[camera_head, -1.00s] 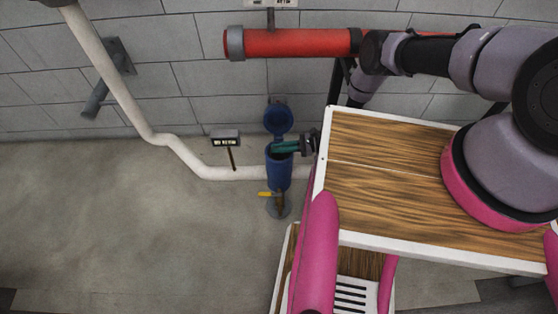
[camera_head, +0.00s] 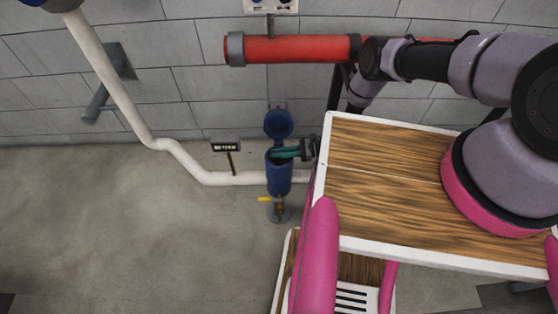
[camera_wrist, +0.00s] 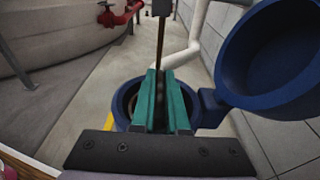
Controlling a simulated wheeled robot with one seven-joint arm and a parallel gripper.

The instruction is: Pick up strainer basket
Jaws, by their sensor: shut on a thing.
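The blue strainer housing (camera_head: 278,180) stands upright by the wall, with its round lid (camera_head: 278,123) swung open. In the wrist view the housing rim (camera_wrist: 121,104) lies below my gripper, and the lid (camera_wrist: 275,55) stands at the right. My gripper (camera_head: 277,154) has teal fingers that reach from the right to the housing's open top. In the wrist view my gripper (camera_wrist: 160,76) has its fingers close together over the opening, with a narrow dark gap between them. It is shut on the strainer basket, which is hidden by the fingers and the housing.
A white pipe (camera_head: 230,178) runs along the floor to the housing. A small sign on a post (camera_head: 225,147) stands to its left. A red pipe (camera_head: 295,49) crosses the wall above. Open floor lies left.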

